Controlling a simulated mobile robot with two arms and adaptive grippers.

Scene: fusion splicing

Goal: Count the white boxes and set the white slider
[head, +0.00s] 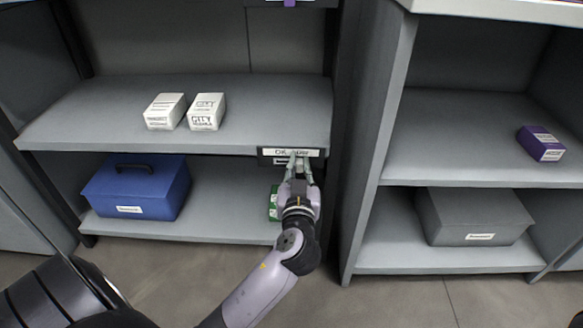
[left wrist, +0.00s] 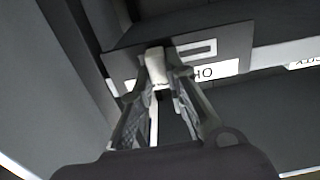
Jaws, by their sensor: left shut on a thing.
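Two white boxes with dark print, the left box (head: 165,111) and the right box (head: 206,112), stand side by side on the upper left shelf. A dark slider panel (head: 266,159) with a white label is fixed at the right end of that shelf's front edge; the panel also shows in the left wrist view (left wrist: 232,48). The white slider (left wrist: 157,66) sits at the panel, between the fingertips of my left gripper (head: 300,159). The gripper is shut on the slider, and its fingers hide part of the slot and label. My right gripper is not in view.
A blue case (head: 138,190) stands on the lower left shelf. A green box (head: 273,203) is partly hidden behind my left gripper. A grey upright (head: 370,150) divides the two shelf units. The right unit holds a purple box (head: 541,143) and a grey case (head: 475,217).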

